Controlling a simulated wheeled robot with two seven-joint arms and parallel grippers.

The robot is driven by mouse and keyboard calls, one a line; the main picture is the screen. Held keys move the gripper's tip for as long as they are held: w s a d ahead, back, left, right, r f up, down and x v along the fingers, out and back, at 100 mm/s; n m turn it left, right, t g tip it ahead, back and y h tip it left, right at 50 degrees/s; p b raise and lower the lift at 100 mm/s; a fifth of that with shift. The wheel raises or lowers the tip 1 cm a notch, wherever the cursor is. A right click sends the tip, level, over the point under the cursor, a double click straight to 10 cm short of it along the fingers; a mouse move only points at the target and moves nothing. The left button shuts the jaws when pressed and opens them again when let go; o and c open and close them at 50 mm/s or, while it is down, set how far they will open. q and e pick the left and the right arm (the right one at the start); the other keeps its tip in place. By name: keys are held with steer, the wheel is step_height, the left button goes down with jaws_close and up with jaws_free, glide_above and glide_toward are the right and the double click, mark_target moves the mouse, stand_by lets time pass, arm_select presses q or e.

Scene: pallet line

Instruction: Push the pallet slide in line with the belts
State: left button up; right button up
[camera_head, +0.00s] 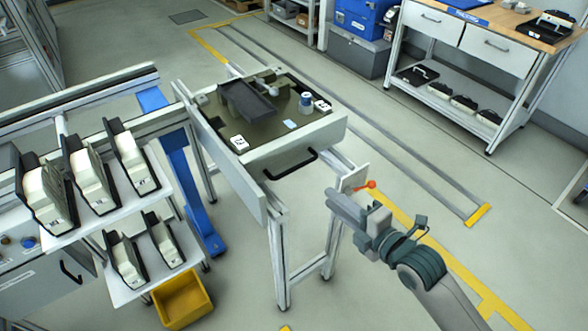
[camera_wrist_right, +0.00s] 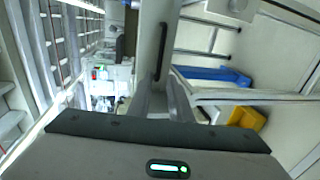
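The pallet slide (camera_head: 328,135) is a grey tray-like carriage with a black bar handle (camera_head: 290,165) on its near side. It sits on a metal rail stand (camera_head: 276,240) and carries a dark pallet with a black part and small items. The handle also shows upright in the right wrist view (camera_wrist_right: 162,52). A belt frame (camera_head: 95,92) ends left of the slide. My right gripper (camera_head: 343,207) is right of and nearer than the handle, apart from it. Its fingers (camera_wrist_right: 167,100) look together and empty. My left gripper is out of view.
An orange-red knob (camera_head: 371,184) sticks out by the stand's right end plate, close to my right gripper. A rack with several black-and-white parts (camera_head: 88,183) and a yellow bin (camera_head: 181,299) stand at left. A workbench (camera_head: 480,45) stands far right. Floor right of the stand is clear.

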mark_target(294, 167)
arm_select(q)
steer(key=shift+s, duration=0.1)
arm_select(e)
steer(key=shift+w, duration=0.1)
